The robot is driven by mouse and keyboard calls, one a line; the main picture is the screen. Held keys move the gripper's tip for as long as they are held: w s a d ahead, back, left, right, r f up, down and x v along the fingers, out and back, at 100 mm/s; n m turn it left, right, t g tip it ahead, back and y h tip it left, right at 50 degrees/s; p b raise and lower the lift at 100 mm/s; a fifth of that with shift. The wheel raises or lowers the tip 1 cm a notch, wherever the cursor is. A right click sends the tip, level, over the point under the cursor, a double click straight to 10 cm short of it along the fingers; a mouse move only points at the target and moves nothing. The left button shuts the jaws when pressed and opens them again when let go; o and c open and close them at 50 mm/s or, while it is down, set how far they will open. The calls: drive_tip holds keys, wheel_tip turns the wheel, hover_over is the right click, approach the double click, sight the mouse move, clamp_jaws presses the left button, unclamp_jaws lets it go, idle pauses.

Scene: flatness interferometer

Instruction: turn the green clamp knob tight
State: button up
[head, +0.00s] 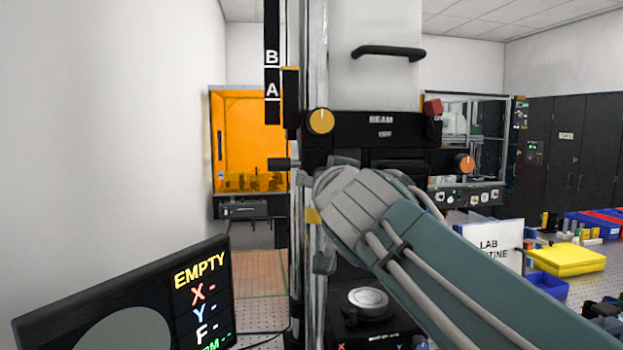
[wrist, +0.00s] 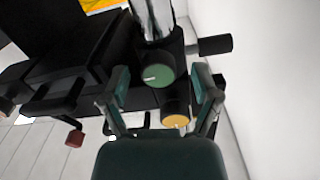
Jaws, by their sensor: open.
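The green clamp knob (wrist: 155,74) shows in the wrist view as a round green face with a white mark towards its left edge. It is on the dark carriage beside a shiny column. My gripper (wrist: 162,82) is open, with its two teal fingers apart on either side of the knob in the picture. I cannot tell whether either finger touches it. In the head view my arm's wrist covers the place below the yellow knob, and the green knob and my fingertips are hidden.
A yellow knob (head: 320,121) is close by on the carriage. A black cylinder (wrist: 215,45) sticks out beside the column. A red knob (head: 433,106) and an orange knob (head: 465,164) are further right. A screen (head: 130,300) reading EMPTY stands at lower left.

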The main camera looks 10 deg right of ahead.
drive_tip(key=shift+w, duration=0.85)
drive_tip(key=shift+s, duration=0.1)
clamp_jaws()
